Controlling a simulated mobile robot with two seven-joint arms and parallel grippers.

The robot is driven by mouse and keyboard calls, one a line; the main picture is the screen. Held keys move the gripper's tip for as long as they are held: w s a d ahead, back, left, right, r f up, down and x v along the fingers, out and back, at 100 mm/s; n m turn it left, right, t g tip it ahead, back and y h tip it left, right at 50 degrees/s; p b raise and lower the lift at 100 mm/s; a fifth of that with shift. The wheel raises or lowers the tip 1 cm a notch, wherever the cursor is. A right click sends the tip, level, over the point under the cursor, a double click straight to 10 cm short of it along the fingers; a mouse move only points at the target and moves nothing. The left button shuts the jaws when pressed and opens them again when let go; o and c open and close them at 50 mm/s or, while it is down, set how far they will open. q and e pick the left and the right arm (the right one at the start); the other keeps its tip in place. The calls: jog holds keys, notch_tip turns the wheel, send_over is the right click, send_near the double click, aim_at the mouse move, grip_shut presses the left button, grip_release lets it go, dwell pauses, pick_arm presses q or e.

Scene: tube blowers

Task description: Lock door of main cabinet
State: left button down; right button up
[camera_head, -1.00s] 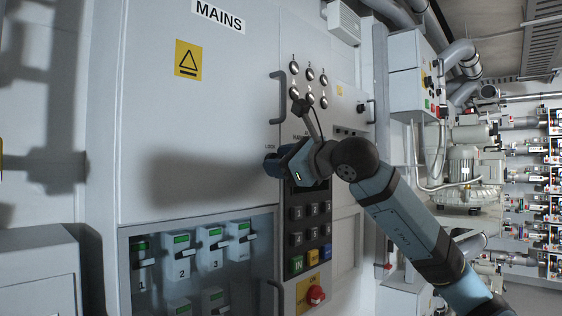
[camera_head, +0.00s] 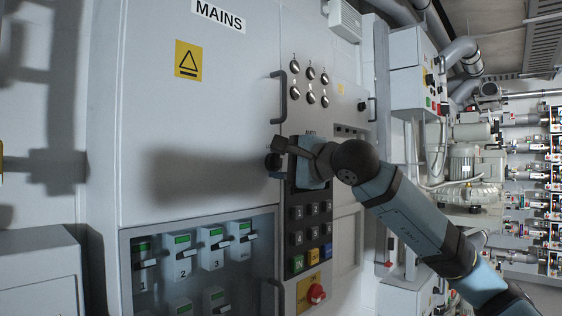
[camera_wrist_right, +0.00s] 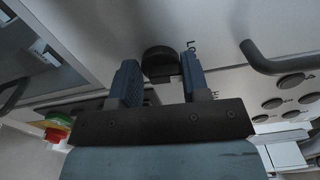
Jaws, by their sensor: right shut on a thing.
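The main cabinet (camera_head: 190,120) is a large grey box marked MAINS, with a yellow warning sign on its door. A round black lock knob (camera_wrist_right: 160,60) sits beside lettering that begins "LO" in the right wrist view. My right gripper (camera_head: 277,155) is at this knob, near the door's right edge. In the wrist view its two blue-grey fingers (camera_wrist_right: 160,78) are on either side of the knob, shut on it. In the head view the gripper and wrist cover most of the knob and the lettering. My left gripper is not in view.
A dark door handle (camera_head: 279,98) stands out just above the gripper, near several round silver buttons (camera_head: 310,84). Below are a keypad (camera_head: 312,222) and a red knob (camera_head: 316,293). A windowed panel (camera_head: 200,262) of breakers is at lower left.

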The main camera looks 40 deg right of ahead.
jog(key=shift+r+n, duration=0.1)
jog(key=shift+n, duration=0.6)
jog(key=shift+d, duration=0.1)
jog(key=o, duration=0.9)
jog(key=shift+s, duration=0.5)
pick_arm(q)
jog(key=b, duration=0.2)
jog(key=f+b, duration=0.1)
jog(key=b, duration=0.3)
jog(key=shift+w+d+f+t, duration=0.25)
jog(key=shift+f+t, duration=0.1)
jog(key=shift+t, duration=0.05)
pick_arm(e)
jog(key=s+d, duration=0.1)
jog(key=s, duration=1.1)
jog(key=shift+s, duration=0.4)
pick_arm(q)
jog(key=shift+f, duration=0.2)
